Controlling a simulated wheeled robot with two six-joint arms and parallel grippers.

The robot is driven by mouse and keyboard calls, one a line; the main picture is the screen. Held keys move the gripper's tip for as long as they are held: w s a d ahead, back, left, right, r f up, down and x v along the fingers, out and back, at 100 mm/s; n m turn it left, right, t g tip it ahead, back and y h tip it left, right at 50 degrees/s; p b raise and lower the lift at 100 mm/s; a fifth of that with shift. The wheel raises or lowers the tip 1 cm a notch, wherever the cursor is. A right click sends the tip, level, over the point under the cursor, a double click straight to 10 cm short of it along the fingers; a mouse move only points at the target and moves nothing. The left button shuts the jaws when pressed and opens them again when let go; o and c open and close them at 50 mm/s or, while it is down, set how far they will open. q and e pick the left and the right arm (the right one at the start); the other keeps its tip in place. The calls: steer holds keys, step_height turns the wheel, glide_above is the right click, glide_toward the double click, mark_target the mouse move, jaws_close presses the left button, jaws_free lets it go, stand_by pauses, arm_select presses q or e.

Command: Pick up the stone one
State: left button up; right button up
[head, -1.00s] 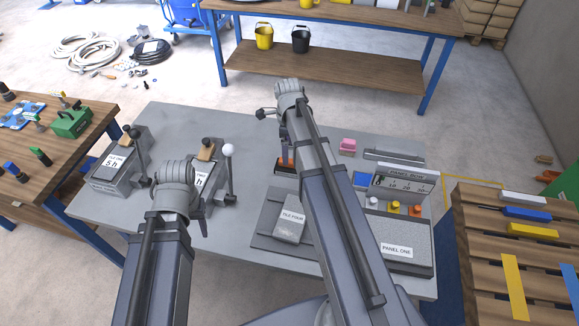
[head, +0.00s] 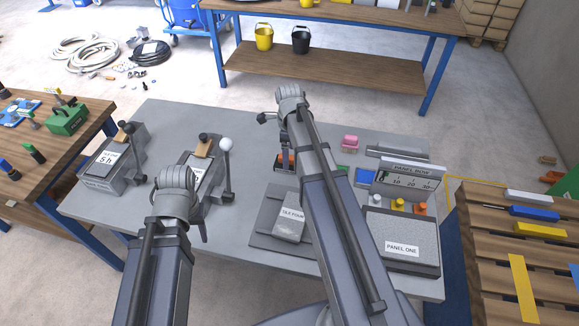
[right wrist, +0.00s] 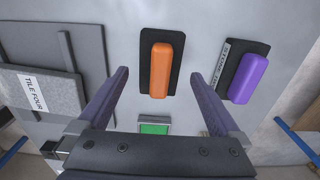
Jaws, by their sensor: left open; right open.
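A dark flat trowel-like tool with a purple handle (right wrist: 249,79) lies on the grey table at the upper right of the right wrist view. A white label beside its handle seems to begin with "STONE", but the rest is unclear. A similar tool with an orange handle (right wrist: 160,70) lies to its left. My right gripper (right wrist: 157,80) is open and empty, its fingers on either side of the orange handle in the picture, apparently above the table. It also shows in the head view (head: 285,138). My left gripper (head: 193,212) is open near the front left; its fingers are mostly hidden.
A grey tile labelled "TILE FOUR" (right wrist: 50,92) lies on a dark board. Lever devices (head: 112,160) stand at the left. A pink item (head: 350,142) is further back.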

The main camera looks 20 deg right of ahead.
arm_select(q)
step_height(320, 180, down, 4)
steer(key=b, duration=0.2)
steer(key=shift+r+b, duration=0.15)
steer(key=shift+b, duration=0.25)
arm_select(e)
step_height(320, 180, down, 4)
steer(key=shift+r, duration=0.15)
arm_select(q)
steer(key=shift+r, duration=0.1)
arm_select(e)
steer(key=shift+r, duration=0.1)
steer(key=shift+c, duration=0.4)
jaws_close()
arm_select(q)
steer(key=shift+r, duration=0.1)
arm_select(e)
steer(key=shift+r, duration=0.1)
step_height(320, 180, up, 10)
steer(key=p, duration=1)
arm_select(q)
step_height(320, 180, up, 10)
